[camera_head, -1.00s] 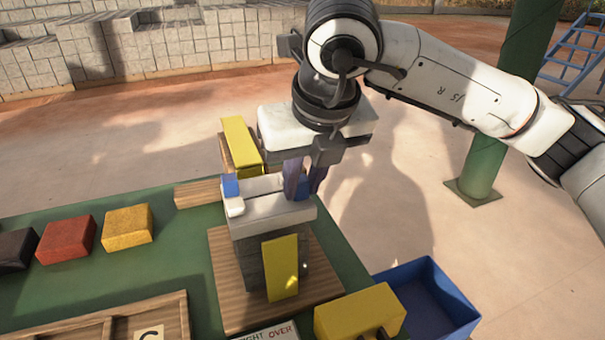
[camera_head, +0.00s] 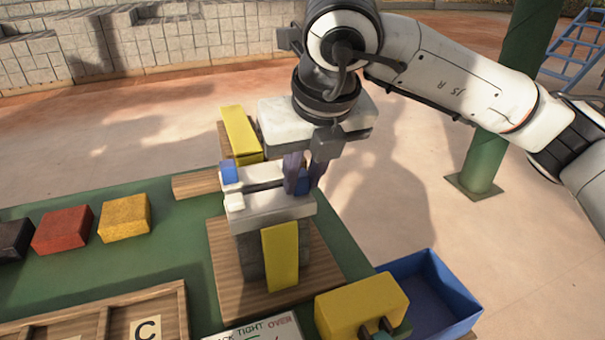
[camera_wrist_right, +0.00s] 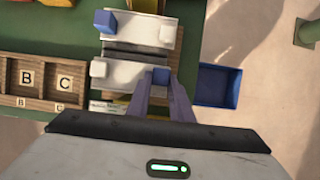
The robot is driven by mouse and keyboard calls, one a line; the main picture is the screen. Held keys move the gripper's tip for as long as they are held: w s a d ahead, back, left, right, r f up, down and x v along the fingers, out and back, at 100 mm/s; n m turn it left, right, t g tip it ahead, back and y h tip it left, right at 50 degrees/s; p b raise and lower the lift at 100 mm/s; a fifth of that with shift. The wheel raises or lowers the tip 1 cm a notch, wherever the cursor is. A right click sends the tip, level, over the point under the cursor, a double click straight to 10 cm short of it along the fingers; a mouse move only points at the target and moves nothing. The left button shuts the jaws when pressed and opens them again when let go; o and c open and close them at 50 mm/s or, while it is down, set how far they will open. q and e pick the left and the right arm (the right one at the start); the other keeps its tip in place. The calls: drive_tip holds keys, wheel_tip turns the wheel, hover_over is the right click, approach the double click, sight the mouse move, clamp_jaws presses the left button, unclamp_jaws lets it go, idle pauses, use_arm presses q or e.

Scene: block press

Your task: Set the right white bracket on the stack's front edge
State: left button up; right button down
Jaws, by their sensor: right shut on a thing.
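The stack (camera_head: 248,258) of dark grey blocks stands on a wooden board, with a yellow block upright against its front. Two white brackets lie crosswise on top. The back one (camera_wrist_right: 125,32) has a blue cube on its left end. The front one is the right white bracket (camera_head: 272,209); it also shows in the wrist view (camera_wrist_right: 128,78), lying along the stack's front edge. My right gripper (camera_head: 304,187) is shut on the blue cube at its right end. Whether the bracket fully rests on the stack is hard to tell. My left gripper is not in view.
A blue bin (camera_head: 440,295) stands right of the stack, with a yellow block (camera_head: 358,308) overlapping its left side in the picture. Black, red (camera_head: 63,230) and yellow blocks sit at left. A lettered wooden tray (camera_head: 100,315) is in front. A yellow plank (camera_head: 239,130) lies behind.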

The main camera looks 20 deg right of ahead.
drive_tip(key=shift+f+b, duration=0.35)
idle(0.3)
drive_tip(key=c, duration=1.5)
unclamp_jaws()
drive_tip(key=shift+r, duration=0.1)
